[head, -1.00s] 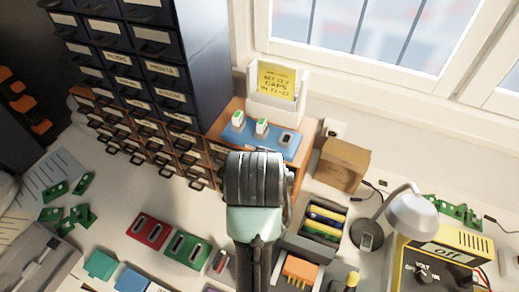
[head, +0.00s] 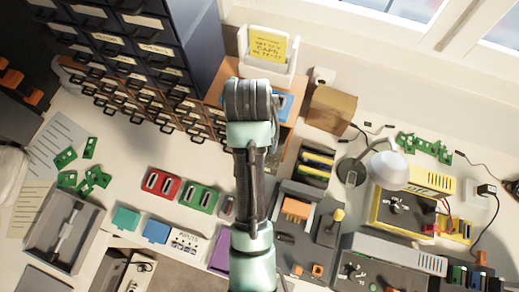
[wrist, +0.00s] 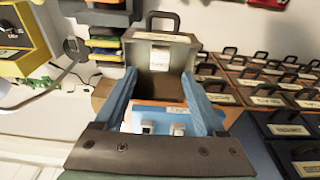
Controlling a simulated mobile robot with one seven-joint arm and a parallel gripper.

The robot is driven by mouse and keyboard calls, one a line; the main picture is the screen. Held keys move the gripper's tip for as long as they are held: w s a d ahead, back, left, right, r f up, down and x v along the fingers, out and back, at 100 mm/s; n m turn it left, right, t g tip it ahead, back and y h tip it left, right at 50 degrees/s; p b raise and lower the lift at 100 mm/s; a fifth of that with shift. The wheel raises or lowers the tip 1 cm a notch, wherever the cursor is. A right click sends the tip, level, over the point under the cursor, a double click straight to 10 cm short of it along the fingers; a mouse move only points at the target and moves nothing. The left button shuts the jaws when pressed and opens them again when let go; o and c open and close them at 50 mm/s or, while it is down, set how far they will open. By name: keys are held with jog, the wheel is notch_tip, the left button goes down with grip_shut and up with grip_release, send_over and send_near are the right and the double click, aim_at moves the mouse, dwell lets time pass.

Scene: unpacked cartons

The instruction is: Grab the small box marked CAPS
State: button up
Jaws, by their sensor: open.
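A blue tray (wrist: 152,120) lies on a wooden cabinet top and shows between my fingers in the wrist view. It carries a left small pale box (wrist: 138,128) and a right small pale box (wrist: 180,128); I cannot read which is marked CAPS. My gripper (wrist: 157,84) is open and empty, its fingers spread above the tray. In the head view my arm hides most of the tray (head: 285,103) and the boxes. A yellow card (head: 266,46) reading CAPS stands in a white holder (head: 245,62) behind the tray.
A grey drawer-like piece with a handle (wrist: 158,55) is just beyond my fingertips. Dark drawer cabinets (head: 150,50) stand left of my gripper in the head view. A brown carton (head: 330,110) is to the right. A lamp (head: 388,165) and yellow power supply (head: 400,212) stand farther right.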

jog(key=shift+w+d+f+p, duration=0.1)
jog(key=shift+w+f+p, duration=0.15)
jog(key=shift+f, duration=1.05)
jog(key=shift+w+d+f+p, duration=0.1)
jog(key=shift+w+f+p, duration=0.2)
jog(key=shift+f, duration=1)
jog(key=shift+w+d+f+p, duration=0.1)
jog(key=shift+f+p, duration=0.25)
jog(key=shift+f, duration=0.95)
grip_shut()
